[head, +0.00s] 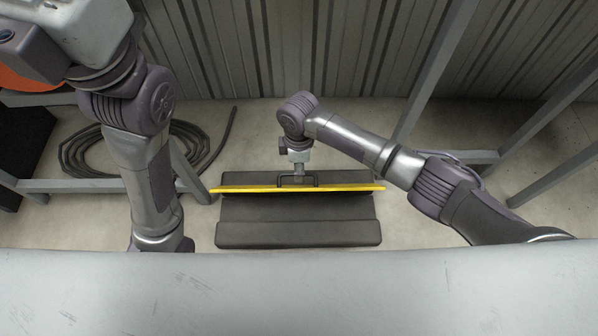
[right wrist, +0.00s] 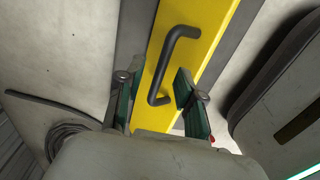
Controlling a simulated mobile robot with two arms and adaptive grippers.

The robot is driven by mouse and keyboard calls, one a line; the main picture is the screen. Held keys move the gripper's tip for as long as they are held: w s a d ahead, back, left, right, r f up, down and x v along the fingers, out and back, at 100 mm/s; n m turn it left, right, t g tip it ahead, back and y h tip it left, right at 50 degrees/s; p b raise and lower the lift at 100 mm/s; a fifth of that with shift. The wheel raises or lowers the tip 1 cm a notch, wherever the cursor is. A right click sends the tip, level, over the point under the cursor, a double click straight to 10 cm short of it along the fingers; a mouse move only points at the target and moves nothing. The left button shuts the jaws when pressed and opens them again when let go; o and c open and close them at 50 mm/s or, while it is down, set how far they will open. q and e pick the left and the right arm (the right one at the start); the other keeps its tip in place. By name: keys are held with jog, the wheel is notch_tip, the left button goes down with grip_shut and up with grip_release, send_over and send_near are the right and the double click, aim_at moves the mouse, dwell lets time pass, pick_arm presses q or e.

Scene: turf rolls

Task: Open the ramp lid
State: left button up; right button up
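The ramp lid (head: 230,189) shows in the head view as a thin yellow strip seen nearly edge-on, standing up over the dark ramp box (head: 298,233). In the right wrist view the yellow lid (right wrist: 212,25) runs at a slant and carries a dark bar handle (right wrist: 170,62). My right gripper (head: 298,173) is at the handle on the far side of the lid. In the right wrist view its fingers (right wrist: 159,76) are apart, one on each side of the handle's lower end. Contact with the handle cannot be told. My left gripper is hidden; only its arm shows.
A coiled dark hose (head: 85,152) lies on the floor at left. Grey metal frames (head: 555,120) stand at both sides, and a corrugated wall (head: 340,50) closes the back. Bare concrete floor (head: 430,232) lies right of the ramp box.

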jog(key=shift+f, duration=0.35)
jog(key=shift+c, duration=0.3)
grip_shut()
